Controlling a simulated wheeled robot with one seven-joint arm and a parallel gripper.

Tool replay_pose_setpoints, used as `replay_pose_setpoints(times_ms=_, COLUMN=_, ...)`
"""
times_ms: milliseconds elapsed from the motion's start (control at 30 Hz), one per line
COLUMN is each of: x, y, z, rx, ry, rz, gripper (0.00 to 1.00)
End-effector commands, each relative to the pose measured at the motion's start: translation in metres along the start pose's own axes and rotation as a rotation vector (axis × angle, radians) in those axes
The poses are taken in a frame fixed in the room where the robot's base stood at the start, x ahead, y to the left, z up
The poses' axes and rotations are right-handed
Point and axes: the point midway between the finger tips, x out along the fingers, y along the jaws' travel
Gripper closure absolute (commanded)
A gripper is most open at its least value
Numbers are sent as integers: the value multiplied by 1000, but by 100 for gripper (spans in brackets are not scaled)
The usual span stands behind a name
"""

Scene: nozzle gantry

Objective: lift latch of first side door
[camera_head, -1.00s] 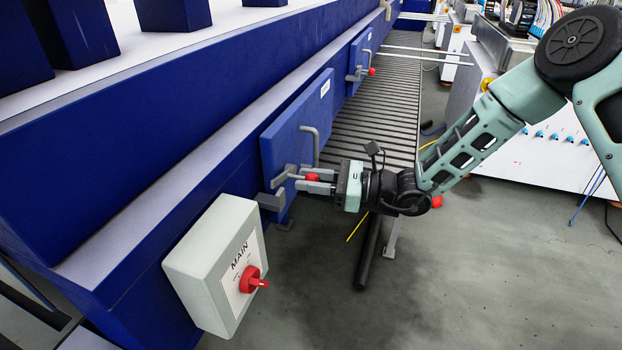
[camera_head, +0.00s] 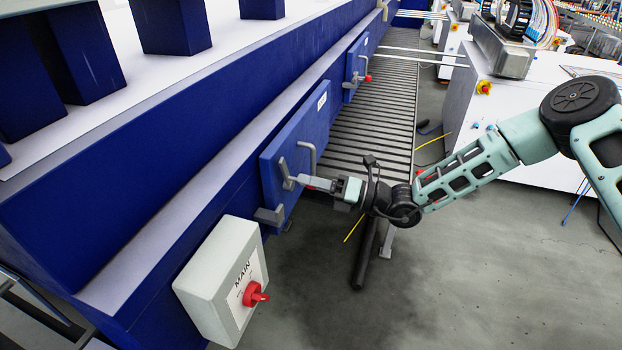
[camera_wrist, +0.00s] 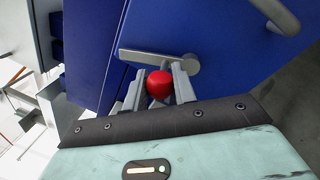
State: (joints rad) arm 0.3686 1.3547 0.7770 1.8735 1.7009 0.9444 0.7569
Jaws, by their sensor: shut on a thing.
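The first side door (camera_head: 312,125) is a blue panel on the side of the long blue machine. Its grey latch (camera_head: 287,174) stands tilted up, apart from the grey catch (camera_head: 268,216) below it. My gripper (camera_head: 314,183) is at the latch, with its fingers reaching in from the right. In the wrist view, the red knob (camera_wrist: 159,85) of the latch sits between the two grey fingers of my gripper (camera_wrist: 158,88). The grey latch bar (camera_wrist: 150,57) shows just beyond the knob. The door looks closed against the machine.
A grey bent door handle (camera_head: 309,158) is close above the latch. A white MAIN switch box (camera_head: 222,285) with a red knob is in front. A second side door (camera_head: 357,65) is farther along. A grey ribbed surface (camera_head: 375,110) runs beside the machine; open floor lies at the right.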

Motion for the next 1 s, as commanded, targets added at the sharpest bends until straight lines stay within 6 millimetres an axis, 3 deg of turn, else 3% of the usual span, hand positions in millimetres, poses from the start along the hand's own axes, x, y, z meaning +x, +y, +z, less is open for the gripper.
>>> replay_pose_setpoints(times_ms=400, x=0, y=3, z=0, rx=185, ry=-28, rz=-3, gripper=100)
replay_pose_setpoints(times_ms=933, x=0, y=2, z=0, rx=210, ry=-32, rz=-5, gripper=100)
replay_pose_setpoints(times_ms=967, x=0, y=2, z=0, rx=210, ry=-32, rz=-5, gripper=70)
replay_pose_setpoints(times_ms=1000, x=0, y=2, z=0, rx=210, ry=-32, rz=-5, gripper=59)
